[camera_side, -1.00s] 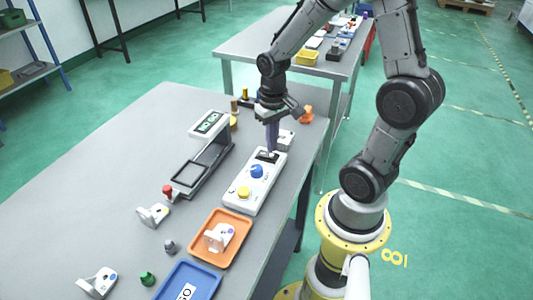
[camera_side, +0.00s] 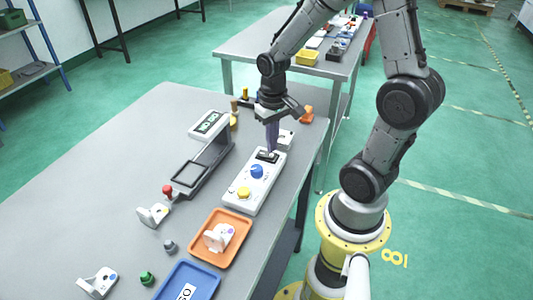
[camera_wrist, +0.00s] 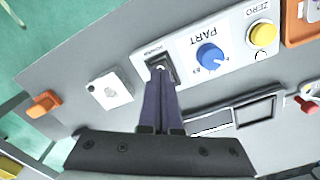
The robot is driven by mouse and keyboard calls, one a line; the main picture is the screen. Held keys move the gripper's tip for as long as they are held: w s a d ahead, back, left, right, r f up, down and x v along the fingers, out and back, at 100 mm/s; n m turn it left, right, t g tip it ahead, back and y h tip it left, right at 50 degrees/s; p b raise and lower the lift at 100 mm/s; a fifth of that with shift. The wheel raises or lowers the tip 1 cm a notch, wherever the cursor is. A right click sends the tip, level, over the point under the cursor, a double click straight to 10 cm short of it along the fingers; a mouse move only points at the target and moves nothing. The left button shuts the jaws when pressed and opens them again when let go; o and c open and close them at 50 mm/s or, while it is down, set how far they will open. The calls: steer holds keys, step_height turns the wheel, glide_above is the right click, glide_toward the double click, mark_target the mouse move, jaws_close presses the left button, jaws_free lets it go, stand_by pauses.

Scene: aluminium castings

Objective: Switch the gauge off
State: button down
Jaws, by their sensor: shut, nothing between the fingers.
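The gauge's control box (camera_side: 247,205) is a long white panel on the grey table. It carries a black rocker switch (camera_wrist: 162,68) at its far end, a blue knob (camera_side: 257,171) labelled PART in the middle, and a yellow ZERO button (camera_side: 244,193) at the near end. My gripper (camera_side: 270,151) points down over the switch end, its fingers together and empty. In the wrist view the fingertips (camera_wrist: 161,72) are at the switch and partly cover it; whether they press it I cannot tell. The gauge's stand with a display (camera_side: 209,123) is left of the box.
An orange tray (camera_side: 245,219) holding a white casting and a blue tray (camera_side: 205,284) lie nearer. A red-knobbed part (camera_side: 168,190), white castings and small green and grey pegs stand at left. A white block (camera_wrist: 110,89) and an orange piece (camera_wrist: 44,103) are beyond the switch end.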

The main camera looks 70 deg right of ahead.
mark_target(272, 155)
steer(key=shift+f, duration=0.95)
stand_by(0.6)
steer(key=shift+r, duration=3.55)
